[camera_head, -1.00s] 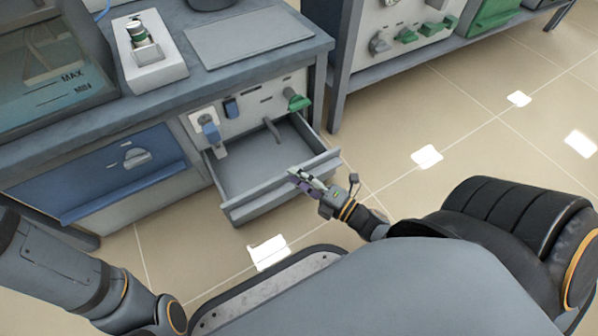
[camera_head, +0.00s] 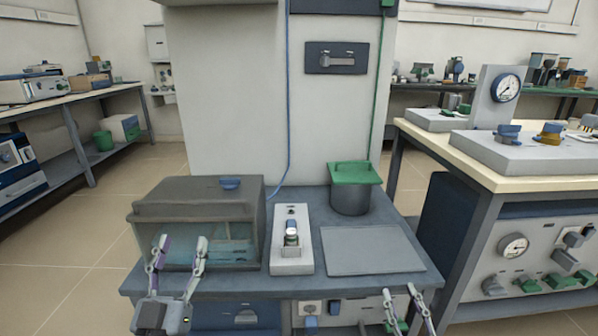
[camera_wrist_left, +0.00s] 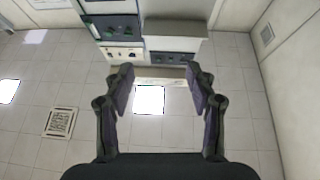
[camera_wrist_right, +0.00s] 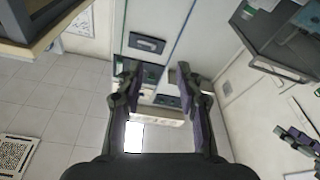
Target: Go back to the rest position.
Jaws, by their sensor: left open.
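My left gripper (camera_head: 176,262) is at the lower left of the head view, in front of the lidded grey tank (camera_head: 200,205). Its two fingers stand apart with nothing between them, and they also show apart in the left wrist view (camera_wrist_left: 159,88). My right gripper (camera_head: 401,300) is at the bottom of the head view, in front of the bench's right front corner. In the right wrist view its fingers (camera_wrist_right: 155,80) are spread and empty.
A second bench (camera_head: 480,178) with a gauge stands at right. Open floor lies at left (camera_head: 60,235).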

